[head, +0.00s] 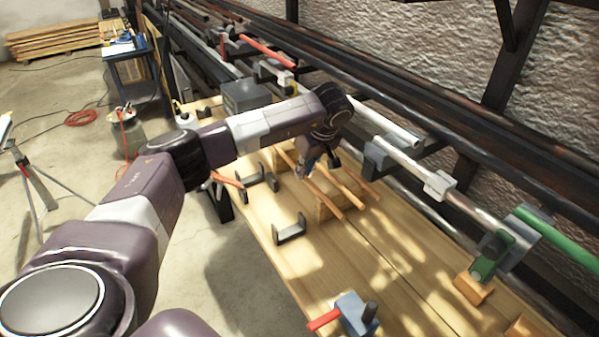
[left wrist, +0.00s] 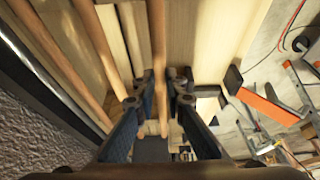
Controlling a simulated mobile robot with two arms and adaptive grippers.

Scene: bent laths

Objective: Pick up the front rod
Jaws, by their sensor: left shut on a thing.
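The front rod (left wrist: 158,40) is a thin reddish-brown wooden rod. In the left wrist view it runs down between the fingers of my left gripper (left wrist: 166,95), which is shut on it. In the head view the same rod (head: 326,199) slants across the light wooden bench, beside wooden support blocks. My left gripper (head: 304,168) is at its far part there, partly hidden by my wrist. Other rods (left wrist: 98,40) lie alongside, apart from the held one. Whether the held rod still touches its supports is not clear. My right gripper is not in view.
Dark U-shaped holders (head: 290,230) stand on the bench (head: 345,262) near its front edge. A blue clamp with a red handle (head: 351,312) is at the near end, a green tool (head: 490,257) at right. Pipes on brackets line the rough wall. The middle front of the bench is clear.

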